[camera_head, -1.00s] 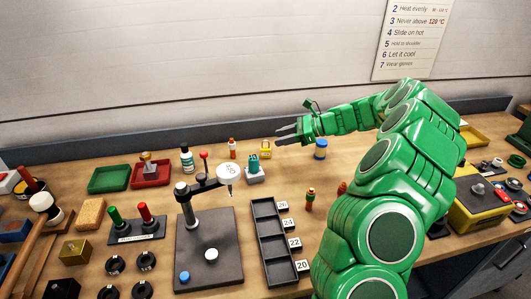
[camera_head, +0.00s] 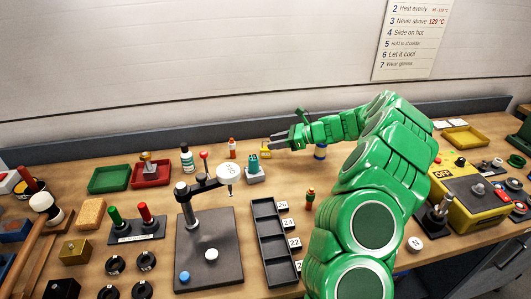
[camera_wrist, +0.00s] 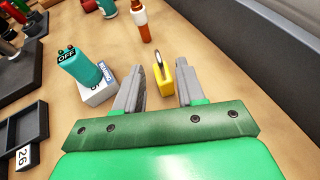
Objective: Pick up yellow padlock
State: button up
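The yellow padlock (camera_wrist: 160,77) stands upright on the wooden bench, its shackle pointing away in the wrist view. In the head view the padlock (camera_head: 265,153) is partly hidden by my fingers. My gripper (camera_wrist: 161,84) is open, with one finger on each side of the padlock and a visible gap to each. In the head view my gripper (camera_head: 277,141) reaches in from the right at the back of the bench.
A teal switch on a white block (camera_wrist: 98,92) stands close to my left finger. An orange-and-white bottle (camera_wrist: 142,22) is beyond the padlock. A black slotted tray (camera_head: 259,238) lies in front.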

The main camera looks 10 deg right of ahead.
jog(key=shift+x, duration=0.85)
grip_shut()
dwell(0.8)
